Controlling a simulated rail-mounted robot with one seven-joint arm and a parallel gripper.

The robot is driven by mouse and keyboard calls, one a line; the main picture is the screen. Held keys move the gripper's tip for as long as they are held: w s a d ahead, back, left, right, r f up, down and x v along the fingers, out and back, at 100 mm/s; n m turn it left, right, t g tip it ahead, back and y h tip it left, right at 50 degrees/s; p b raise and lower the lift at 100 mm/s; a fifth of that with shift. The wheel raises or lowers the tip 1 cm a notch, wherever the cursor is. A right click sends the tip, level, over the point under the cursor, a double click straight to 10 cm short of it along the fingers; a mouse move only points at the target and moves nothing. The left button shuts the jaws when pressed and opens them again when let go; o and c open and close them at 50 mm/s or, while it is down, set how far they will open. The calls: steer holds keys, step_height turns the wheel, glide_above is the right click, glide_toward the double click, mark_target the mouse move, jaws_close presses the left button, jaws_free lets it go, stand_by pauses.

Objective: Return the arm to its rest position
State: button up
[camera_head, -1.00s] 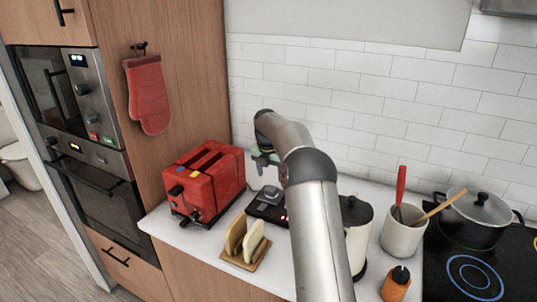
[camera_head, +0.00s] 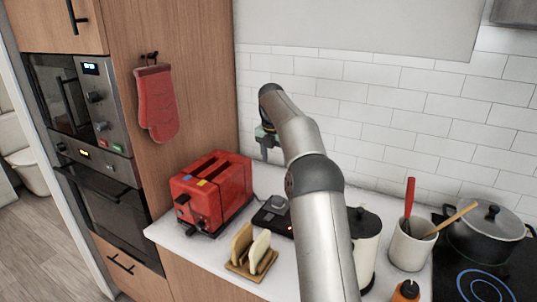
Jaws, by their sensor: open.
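My gripper (camera_head: 266,150) hangs from the end of my arm above the counter, right of the red toaster and above the small dark device. It is small in view and partly hidden by my arm, and I see nothing held in it. My arm rises from the bottom of the view, bends at a dark joint and reaches up and to the left in front of the white tiled wall.
A red toaster (camera_head: 211,190) stands left on the white counter (camera_head: 200,255). A toast rack (camera_head: 250,262) with bread, a dark device (camera_head: 272,219), a white canister (camera_head: 366,245), a utensil crock (camera_head: 410,248) and a pot (camera_head: 485,235) on the hob stand nearby. The tiled wall (camera_head: 400,120) lies behind.

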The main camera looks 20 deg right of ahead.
steer(key=s+a+r+m, duration=0.3)
steer(key=s+a+m, duration=0.95)
steer(key=s, duration=0.45)
steer(key=s+a+f+m+b, duration=0.1)
steer(key=s+f+m, duration=0.3)
steer(key=s, duration=0.5)
steer(key=s+a+f+m+y+b, duration=0.1)
steer(key=s+a+f+m, duration=0.2)
steer(key=s, duration=0.6)
steer(key=s+a+f+m+b, duration=0.1)
steer(key=s+a+f+m, duration=0.1)
steer(key=s+f+m, duration=0.4)
steer(key=s+f, duration=0.2)
steer(key=s, duration=0.1)
steer(key=shift+f+g+b, duration=0.3)
steer(key=shift+f+b, duration=0.05)
steer(key=shift+b, duration=0.05)
